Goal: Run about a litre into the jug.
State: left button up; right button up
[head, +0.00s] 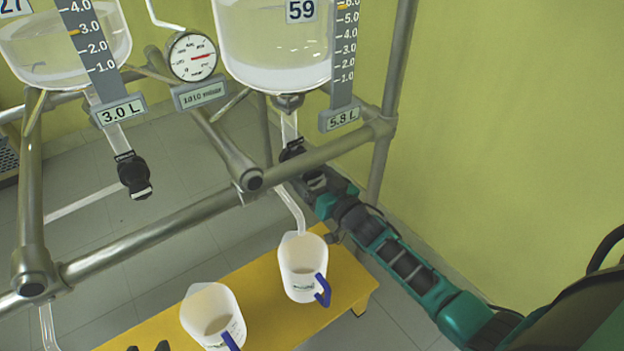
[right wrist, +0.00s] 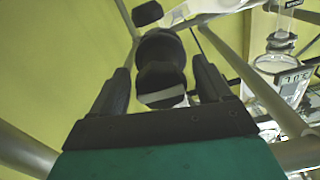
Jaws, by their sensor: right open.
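Glass reactor 59 (head: 275,60) holds clear liquid; its display (head: 344,118) reads 5.8 L. Below it is a black drain valve (head: 293,150), whose outlet tube (head: 291,208) ends over the mouth of a white jug (head: 300,262) with a blue handle. I see no clear stream, and cannot tell the jug's level. My right gripper (head: 314,180) is at this valve. In the right wrist view its open fingers (right wrist: 160,88) stand either side of the black valve handle (right wrist: 161,82), with gaps visible. Two dark tips (head: 148,347) at the bottom edge may be my left gripper; their state is unclear.
A second white jug (head: 213,315) stands on the yellow bench (head: 255,275). Reactor 27 (head: 65,45), its display (head: 122,112) at 3.0 L, has its own black valve (head: 134,175). A pressure gauge (head: 193,56) hangs between. Metal frame rails (head: 150,235) cross before the bench.

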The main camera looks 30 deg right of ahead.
jog(key=shift+w, duration=0.1)
jog(key=shift+c, duration=0.3)
jog(key=c, duration=0.9)
jog(key=n+p, duration=0.1)
jog(key=n, duration=0.4)
jog(key=shift+n, duration=0.4)
jog(key=n, duration=0.5)
jog(key=shift+d, duration=0.1)
jog(key=n+b, duration=0.1)
jog(key=n, duration=0.4)
jog(key=shift+n, duration=0.4)
jog(key=n+b, duration=0.1)
jog(key=n, duration=0.2)
jog(key=n+b, duration=0.1)
jog(key=n, duration=0.2)
jog(key=shift+d+r, duration=0.1)
jog(key=shift+r, duration=0.1)
